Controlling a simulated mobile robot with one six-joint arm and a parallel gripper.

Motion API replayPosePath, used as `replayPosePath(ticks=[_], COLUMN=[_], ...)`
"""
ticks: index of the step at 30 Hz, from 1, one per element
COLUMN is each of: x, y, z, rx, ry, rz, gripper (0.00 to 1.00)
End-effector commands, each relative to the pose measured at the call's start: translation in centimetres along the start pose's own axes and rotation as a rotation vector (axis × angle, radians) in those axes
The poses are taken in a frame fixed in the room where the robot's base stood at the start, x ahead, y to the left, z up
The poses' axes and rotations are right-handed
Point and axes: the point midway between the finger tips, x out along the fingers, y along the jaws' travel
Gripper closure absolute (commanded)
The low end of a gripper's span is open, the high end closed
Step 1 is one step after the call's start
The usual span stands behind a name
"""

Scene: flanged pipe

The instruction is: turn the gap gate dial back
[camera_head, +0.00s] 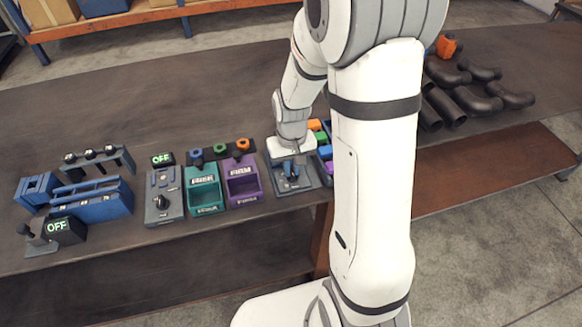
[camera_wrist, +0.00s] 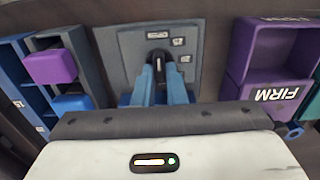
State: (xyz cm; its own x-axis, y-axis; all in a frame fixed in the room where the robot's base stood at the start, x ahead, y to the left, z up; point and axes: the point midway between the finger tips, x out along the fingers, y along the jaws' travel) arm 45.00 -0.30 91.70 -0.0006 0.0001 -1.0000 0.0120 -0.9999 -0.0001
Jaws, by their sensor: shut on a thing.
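A grey panel (camera_head: 305,180) stands on the dark bench, right of the purple FIRM bin. In the wrist view the panel (camera_wrist: 118,60) carries small white labels around a black dial (camera_wrist: 158,58). My gripper (camera_head: 291,172) reaches down onto this panel. Its blue fingers (camera_wrist: 160,88) are closed on the dial's black handle, one on each side. The fingers and wrist hide the dial's lower part. I cannot read the labels.
The purple bin (camera_head: 243,184) and teal bin (camera_head: 203,190) stand left of the panel. Further left are a grey unit with a black knob (camera_head: 161,202) and blue fixtures (camera_head: 100,205). Blue trays with coloured blocks (camera_wrist: 50,68) sit close on the panel's other side. Dark pipes (camera_head: 445,105) lie right.

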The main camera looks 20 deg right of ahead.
Motion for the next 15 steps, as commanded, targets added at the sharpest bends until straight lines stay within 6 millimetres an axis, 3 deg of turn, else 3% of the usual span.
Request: replayPosePath(ticks=[10, 11, 15], x=[-0.13, -0.13, -0.10], y=[-0.02, -0.02, -0.02], z=[-0.16, -0.16, -0.12], rx=[-0.006, -0.006, -0.005], ry=[0.005, 0.005, 0.003], rz=[0.001, 0.001, 0.001], gripper=[1.00, 0.88, 0.77])
